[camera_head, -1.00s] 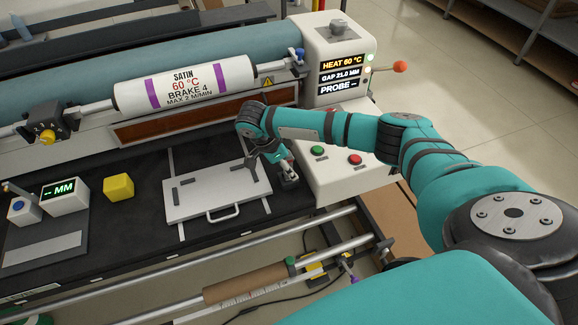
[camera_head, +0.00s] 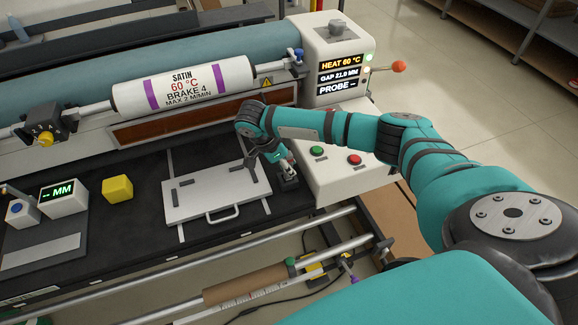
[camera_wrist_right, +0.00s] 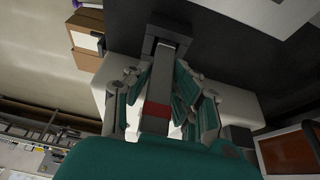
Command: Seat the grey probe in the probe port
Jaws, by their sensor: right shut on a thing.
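My right gripper (camera_head: 284,165) is at the right end of the bed, beside the white plate. It is shut on the grey probe, a straight bar with a red band; the probe (camera_wrist_right: 163,75) shows between the fingers in the right wrist view. The probe port, a small dark block (camera_head: 289,184), sits just below the gripper; it also shows in the right wrist view (camera_wrist_right: 149,46). The probe's far end meets or overlaps the block. I cannot tell how deep it is. The display (camera_head: 338,87) reads "PROBE --". My left gripper is not in view.
The white plate (camera_head: 205,207) with a handle lies left of the gripper. A yellow cube (camera_head: 118,188) and a gauge reading "-- MM" (camera_head: 63,198) stand further left. The control box with green and red buttons (camera_head: 345,165) is close on the right. The roller (camera_head: 185,85) lies behind.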

